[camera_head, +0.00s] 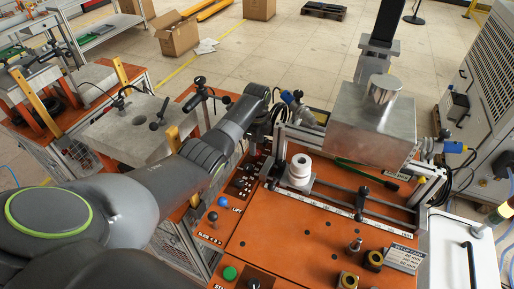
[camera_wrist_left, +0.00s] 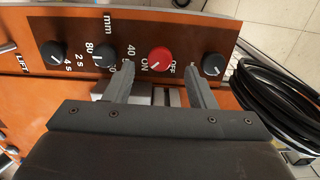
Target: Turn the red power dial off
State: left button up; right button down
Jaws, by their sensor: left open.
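The red power dial (camera_wrist_left: 159,60) is on the orange control panel (camera_wrist_left: 215,38) in the left wrist view. Its pale mark points to the lower left, toward the ON label; the OFF label is on its right. My left gripper (camera_wrist_left: 160,68) is open, with one finger on each side of the dial. I cannot tell whether either finger touches it. In the head view my left arm reaches over the panel from the left and hides the dial. My right gripper is not in view.
Black dials (camera_wrist_left: 103,60) sit left of the red dial, and another black dial (camera_wrist_left: 212,64) is close beyond the right finger. Coiled black cables (camera_wrist_left: 268,100) lie to the right.

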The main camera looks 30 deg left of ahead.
pick_arm(q)
jog(key=shift+f, duration=1.75)
jog(key=c, duration=1)
